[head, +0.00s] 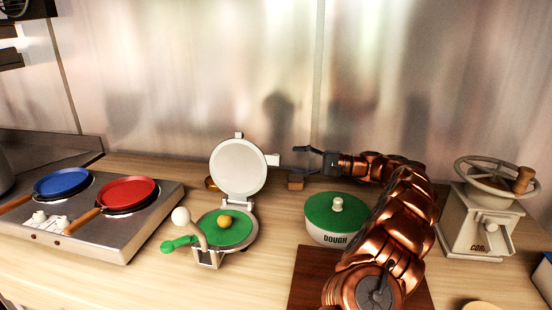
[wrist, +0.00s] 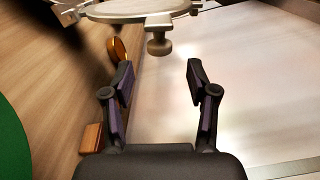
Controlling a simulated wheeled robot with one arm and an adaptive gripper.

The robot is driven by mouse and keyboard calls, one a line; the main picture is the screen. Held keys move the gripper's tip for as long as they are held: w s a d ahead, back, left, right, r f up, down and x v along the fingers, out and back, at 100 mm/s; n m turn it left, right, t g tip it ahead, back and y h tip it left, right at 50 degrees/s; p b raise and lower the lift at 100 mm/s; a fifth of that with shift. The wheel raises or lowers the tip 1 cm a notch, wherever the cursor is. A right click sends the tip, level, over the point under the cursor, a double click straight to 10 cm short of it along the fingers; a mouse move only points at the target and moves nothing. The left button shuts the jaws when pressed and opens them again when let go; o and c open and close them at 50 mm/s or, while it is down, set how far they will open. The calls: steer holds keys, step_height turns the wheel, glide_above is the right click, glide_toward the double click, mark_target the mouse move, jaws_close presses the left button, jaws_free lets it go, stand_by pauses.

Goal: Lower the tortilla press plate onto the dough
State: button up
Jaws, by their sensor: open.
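The tortilla press stands open on the counter. Its round white upper plate (head: 238,166) is raised upright, with a small tab on its right edge. Its lower plate (head: 237,233) is green, and a yellow dough ball (head: 225,220) sits on it. My gripper (head: 303,157) is open and empty, just right of the raised plate's tab. In the wrist view the upper plate (wrist: 130,8) is ahead at the top, and its knob-ended tab (wrist: 159,42) lies beyond my open fingers (wrist: 161,85), apart from them.
A green-lidded dough pot (head: 336,218) stands below my arm, right of the press. A stove with a blue pan (head: 62,182) and a red pan (head: 127,194) is at left. A grinder (head: 482,220) stands at right. A small wooden block (head: 295,182) lies under my gripper.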

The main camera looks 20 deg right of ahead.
mark_target(276, 159)
steer(key=p+x, duration=0.1)
steer(key=x, duration=0.6)
steer(key=shift+a+p, duration=0.15)
steer(key=shift+p, duration=0.2)
jaws_close()
